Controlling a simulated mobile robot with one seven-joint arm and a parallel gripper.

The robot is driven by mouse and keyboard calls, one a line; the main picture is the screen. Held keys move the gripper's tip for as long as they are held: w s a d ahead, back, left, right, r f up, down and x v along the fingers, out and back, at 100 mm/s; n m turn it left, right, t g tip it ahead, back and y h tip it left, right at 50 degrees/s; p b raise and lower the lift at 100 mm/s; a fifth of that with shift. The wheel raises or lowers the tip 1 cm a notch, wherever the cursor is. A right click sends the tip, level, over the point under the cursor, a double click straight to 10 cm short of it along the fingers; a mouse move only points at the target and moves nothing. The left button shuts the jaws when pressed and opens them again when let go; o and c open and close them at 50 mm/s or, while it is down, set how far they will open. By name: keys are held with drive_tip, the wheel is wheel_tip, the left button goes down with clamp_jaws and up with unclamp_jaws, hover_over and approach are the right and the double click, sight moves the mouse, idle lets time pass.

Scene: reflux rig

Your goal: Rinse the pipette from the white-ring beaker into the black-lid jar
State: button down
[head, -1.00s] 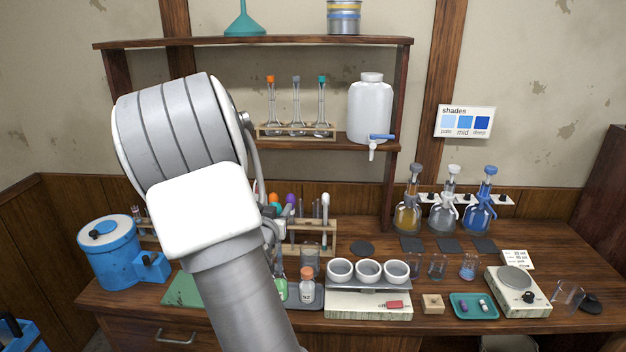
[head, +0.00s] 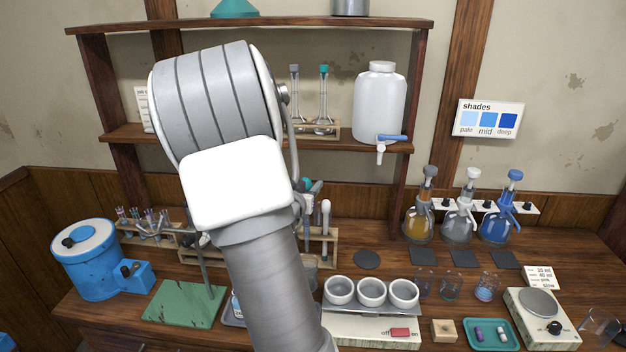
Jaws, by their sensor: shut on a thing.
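My arm rises through the middle of the head view and hides my gripper, so I cannot see its fingers or anything held. Several small clear glass beakers stand right of the white cups: a left one (head: 425,284), a middle one (head: 450,287) and one with blue liquid (head: 487,288). I cannot make out which has a white ring. A jar (head: 237,306) is mostly hidden behind my arm. I cannot pick out a black-lid jar. A white-topped pipette-like item (head: 326,214) stands in the wooden rack (head: 332,250), with a teal top (head: 309,186) beside it.
White cups (head: 371,292) stand on a hotplate (head: 373,328). A teal tray (head: 491,335), a scale (head: 541,314) and a glass (head: 600,325) are at the front right. Pump bottles (head: 467,210) line the back.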

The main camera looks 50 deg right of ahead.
drive_tip(key=shift+d+f, duration=0.1)
drive_tip(key=shift+f, duration=0.05)
wheel_tip(320, 180, down, 9)
drive_tip(key=b, duration=0.8)
drive_tip(key=c, duration=1.2)
unclamp_jaws()
drive_tip(key=shift+c, duration=0.5)
